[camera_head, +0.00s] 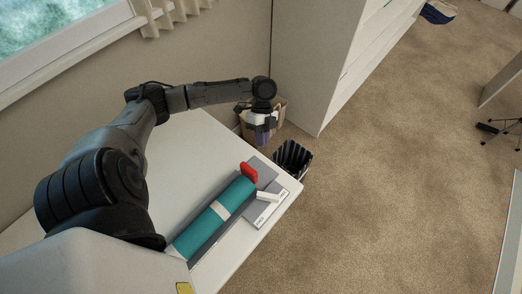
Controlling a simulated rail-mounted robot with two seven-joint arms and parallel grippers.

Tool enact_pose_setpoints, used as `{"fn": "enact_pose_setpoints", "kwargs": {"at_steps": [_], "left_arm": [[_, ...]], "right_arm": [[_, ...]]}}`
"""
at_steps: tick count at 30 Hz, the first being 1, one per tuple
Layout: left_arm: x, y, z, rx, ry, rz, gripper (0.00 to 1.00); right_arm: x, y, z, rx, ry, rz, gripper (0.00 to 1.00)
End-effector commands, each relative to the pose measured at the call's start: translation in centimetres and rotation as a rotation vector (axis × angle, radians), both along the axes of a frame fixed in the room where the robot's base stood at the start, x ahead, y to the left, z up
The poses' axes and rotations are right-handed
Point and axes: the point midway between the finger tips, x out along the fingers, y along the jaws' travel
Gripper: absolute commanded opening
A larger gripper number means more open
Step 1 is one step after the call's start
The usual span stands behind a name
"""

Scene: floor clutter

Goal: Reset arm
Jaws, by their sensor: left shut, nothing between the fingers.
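My left arm (122,165) reaches in from the left over the white table. Its elbow is bent and its forearm runs right past the table's far end. My left gripper (259,121) hangs downward from the wrist. It is small and dark here; it is shut, with nothing seen held in it. A cardboard box (278,106) stands on the floor behind and below it. A purple item (262,138) shows just below the gripper, apparently at the box. My right arm and right gripper do not show.
The white table (190,150) bears a teal roll (235,194) with a pale band, a red item (249,173), grey flat pieces and a small white block (268,197). A black striped bin (292,158) stands off the table's end. Carpet at right is mostly clear.

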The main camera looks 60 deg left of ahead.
Motion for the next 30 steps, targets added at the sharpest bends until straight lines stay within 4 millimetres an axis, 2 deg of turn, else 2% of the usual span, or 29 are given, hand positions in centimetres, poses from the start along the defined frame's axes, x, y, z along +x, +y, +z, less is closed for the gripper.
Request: {"fn": "enact_pose_setpoints", "kwargs": {"at_steps": [6, 12, 24, 30], "left_arm": [[1.0, 1.8, 2.8, 0.000, -0.002, 0.001, 0.00], [1.5, 2.8, 4.2, 0.000, -0.001, 0.000, 0.00], [1.6, 3.0, 4.5, 0.004, 0.008, 0.011, 0.00], [1.8, 3.0, 4.4, 0.064, 0.095, 0.171, 0.00]], "right_arm": [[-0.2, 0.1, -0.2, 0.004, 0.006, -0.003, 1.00], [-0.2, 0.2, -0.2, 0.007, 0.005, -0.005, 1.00], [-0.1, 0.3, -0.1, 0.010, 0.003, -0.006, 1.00], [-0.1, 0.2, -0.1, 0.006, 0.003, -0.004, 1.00]]}}
